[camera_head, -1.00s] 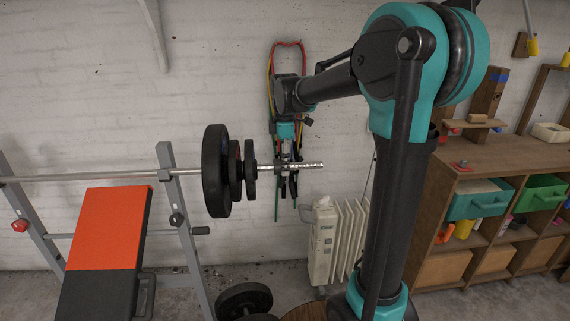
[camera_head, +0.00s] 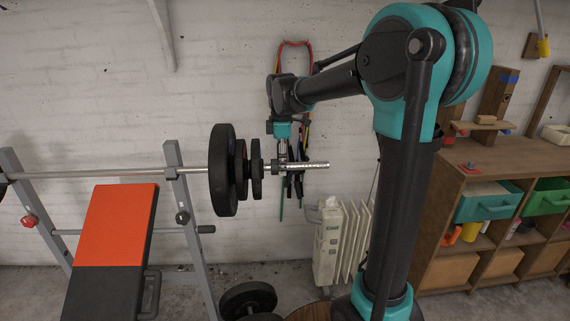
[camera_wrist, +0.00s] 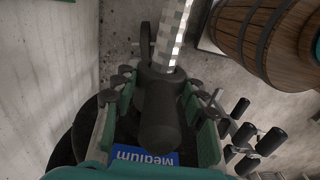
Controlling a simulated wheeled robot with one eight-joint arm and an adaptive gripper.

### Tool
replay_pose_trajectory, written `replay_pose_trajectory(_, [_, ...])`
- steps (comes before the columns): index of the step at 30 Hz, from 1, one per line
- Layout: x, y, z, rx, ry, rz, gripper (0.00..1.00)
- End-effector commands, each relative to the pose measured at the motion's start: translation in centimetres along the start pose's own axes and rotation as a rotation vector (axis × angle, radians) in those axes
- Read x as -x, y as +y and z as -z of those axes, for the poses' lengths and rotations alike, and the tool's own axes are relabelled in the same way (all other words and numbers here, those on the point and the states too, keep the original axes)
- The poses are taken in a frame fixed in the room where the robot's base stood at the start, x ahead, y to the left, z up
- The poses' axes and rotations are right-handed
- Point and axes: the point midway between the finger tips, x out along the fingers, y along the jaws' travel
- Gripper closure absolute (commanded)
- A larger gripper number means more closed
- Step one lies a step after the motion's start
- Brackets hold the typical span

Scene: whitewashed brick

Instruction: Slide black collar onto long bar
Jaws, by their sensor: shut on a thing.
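The long bar (camera_head: 318,165) lies level on the rack, its bright sleeve end pointing right past several black plates (camera_head: 223,170). My gripper (camera_head: 284,165) reaches down over the sleeve, between the plates and the bar's free end. In the wrist view my gripper (camera_wrist: 158,110) is shut on the black collar (camera_wrist: 160,122), with a finger on each side. The ribbed sleeve (camera_wrist: 174,30) runs from the top of that view to the collar. The collar appears to be around the bar, with bare sleeve showing beyond it. The collar's far side is hidden.
An orange and black bench (camera_head: 115,225) stands beneath the bar. A white radiator (camera_head: 342,240) is below the sleeve end, and a wooden shelf (camera_head: 500,160) stands at right. Colored bands (camera_head: 308,65) hang behind my gripper. A barrel (camera_wrist: 235,40) shows in the wrist view.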

Motion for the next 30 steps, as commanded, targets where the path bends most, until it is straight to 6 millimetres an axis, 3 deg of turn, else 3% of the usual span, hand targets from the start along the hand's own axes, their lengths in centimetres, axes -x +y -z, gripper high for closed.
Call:
replay_pose_trajectory(18, [0.0, 0.0, 2.3, 0.0, 0.0, 0.0, 0.94])
replay_pose_trajectory(19, [0.0, 0.0, 2.2, -0.001, 0.0, 0.0, 0.55])
replay_pose_trajectory(24, [0.0, 0.0, 2.2, -0.001, 0.0, 0.0, 0.34])
replay_pose_trajectory(30, [0.0, 0.0, 2.2, -0.001, 0.0, 0.0, 0.33])
